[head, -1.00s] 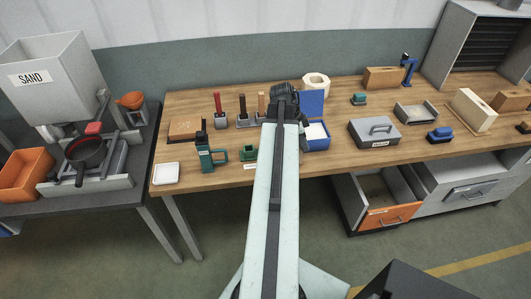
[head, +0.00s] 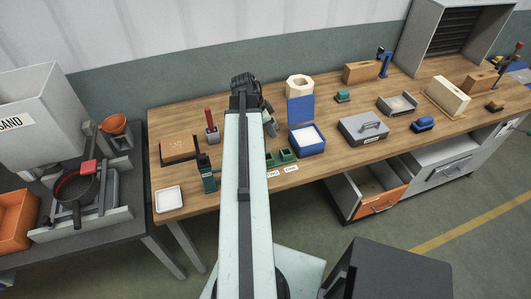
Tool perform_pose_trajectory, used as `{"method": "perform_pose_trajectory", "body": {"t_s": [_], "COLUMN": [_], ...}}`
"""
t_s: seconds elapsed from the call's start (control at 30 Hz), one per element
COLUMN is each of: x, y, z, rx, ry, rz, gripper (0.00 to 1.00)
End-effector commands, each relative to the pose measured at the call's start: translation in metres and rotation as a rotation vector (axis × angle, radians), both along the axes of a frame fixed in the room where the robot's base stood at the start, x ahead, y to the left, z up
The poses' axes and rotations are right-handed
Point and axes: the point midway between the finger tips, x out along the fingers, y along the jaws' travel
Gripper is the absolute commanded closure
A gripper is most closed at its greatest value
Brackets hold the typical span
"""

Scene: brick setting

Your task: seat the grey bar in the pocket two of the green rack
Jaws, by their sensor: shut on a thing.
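The green rack (head: 287,155) stands near the front edge of the bench, just right of my arm. Its small pockets show with white labels in front, and its left part is hidden by the arm. My gripper (head: 270,124) shows only as a small grey part at the right side of the arm, behind the rack. Its fingertips are hidden. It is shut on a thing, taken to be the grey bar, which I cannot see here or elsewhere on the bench.
A blue box (head: 322,145) with a raised lid stands close right of the rack. A green tool (head: 208,180) and a white tray (head: 169,200) lie left of my arm. A grey case (head: 350,133) is farther right. An orange drawer (head: 381,203) hangs open below.

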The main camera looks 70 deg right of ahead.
Motion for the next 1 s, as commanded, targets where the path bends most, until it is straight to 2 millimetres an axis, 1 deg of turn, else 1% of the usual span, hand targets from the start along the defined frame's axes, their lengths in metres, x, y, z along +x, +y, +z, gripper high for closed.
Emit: {"method": "perform_pose_trajectory", "body": {"t_s": [0.03, 0.1, 0.2, 0.3, 0.37, 0.57, 0.63, 0.73, 0.83, 0.97, 1.0], "x": [0.000, 0.000, 0.000, 0.000, 0.000, 0.001, 0.001, 0.001, 0.001, 0.001, 0.001], "y": [0.000, 0.000, 0.000, 0.000, 0.000, 0.000, 0.000, 0.000, 0.000, 0.001, 0.001], "z": [-0.023, -0.038, -0.048, -0.045, -0.048, -0.082, -0.085, -0.080, -0.080, -0.084, -0.085], "rx": [0.000, 0.000, -0.001, -0.001, 0.000, -0.001, -0.001, -0.001, -0.001, -0.001, -0.001], "ry": [0.000, 0.000, 0.001, 0.001, 0.000, 0.001, 0.000, 0.000, 0.000, 0.000, 0.000], "rz": [0.000, 0.000, 0.000, 0.000, 0.000, 0.000, 0.000, 0.000, 0.000, 0.000, 0.000], "gripper": [1.00, 1.00, 1.00, 1.00, 1.00, 1.00, 1.00, 1.00, 1.00, 1.00, 0.74]}}
